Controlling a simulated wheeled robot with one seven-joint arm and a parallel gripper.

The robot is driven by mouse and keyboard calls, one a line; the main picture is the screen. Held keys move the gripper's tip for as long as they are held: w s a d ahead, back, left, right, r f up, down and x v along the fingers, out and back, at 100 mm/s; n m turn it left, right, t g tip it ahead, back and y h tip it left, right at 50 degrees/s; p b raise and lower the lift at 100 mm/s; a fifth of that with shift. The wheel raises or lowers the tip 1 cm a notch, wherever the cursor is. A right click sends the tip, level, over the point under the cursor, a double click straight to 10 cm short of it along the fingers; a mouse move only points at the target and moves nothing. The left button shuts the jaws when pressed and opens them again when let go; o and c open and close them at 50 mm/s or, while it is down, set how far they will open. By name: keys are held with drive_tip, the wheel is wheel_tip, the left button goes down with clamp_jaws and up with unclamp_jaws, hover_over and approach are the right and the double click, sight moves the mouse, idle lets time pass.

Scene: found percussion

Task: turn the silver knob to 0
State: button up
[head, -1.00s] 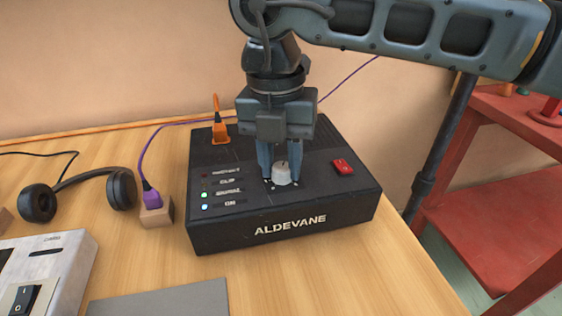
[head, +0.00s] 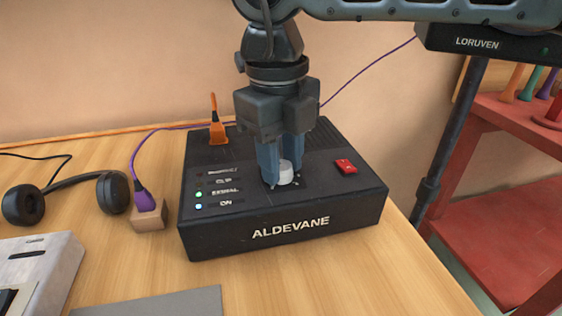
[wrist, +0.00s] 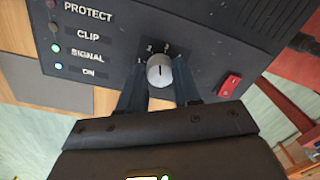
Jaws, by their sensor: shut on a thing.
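The silver knob (head: 285,173) sits on top of the black ALDEVANE box (head: 225,238). My gripper (head: 281,172) points down from above and is shut on the knob, one finger on each side. In the wrist view the knob (wrist: 159,71) shows a dark pointer line on its face, aimed roughly toward the top of the picture. Small white scale marks (wrist: 167,48) stand around its far side; they are too small to read surely. The rest of the scale is hidden by the fingers.
A red switch (head: 346,166) lies right of the knob on the box. Lit indicator lamps (head: 198,200) are at left. Headphones (head: 113,192) lie further left.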

sight(285, 166)
drive_tip(key=n+b, duration=0.1)
drive_tip(key=n, duration=0.4)
drive_tip(key=shift+n, duration=0.3)
drive_tip(key=n, duration=0.5)
drive_tip(key=shift+d+y, duration=0.1)
drive_tip(key=shift+y, duration=0.2)
drive_tip(key=n, duration=0.5)
drive_tip(key=shift+n, duration=0.4)
drive_tip(key=n, duration=0.5)
drive_tip(key=shift+w+n+p, duration=0.1)
drive_tip(key=shift+n+p, duration=0.25)
drive_tip(key=shift+n, duration=0.05)
drive_tip(key=o, duration=1.1)
drive_tip(key=shift+c, duration=0.2)
drive_tip(key=shift+d+r+p, duration=0.2)
drive_tip(key=shift+r+p, duration=0.3)
drive_tip(key=shift+r, duration=3.45)
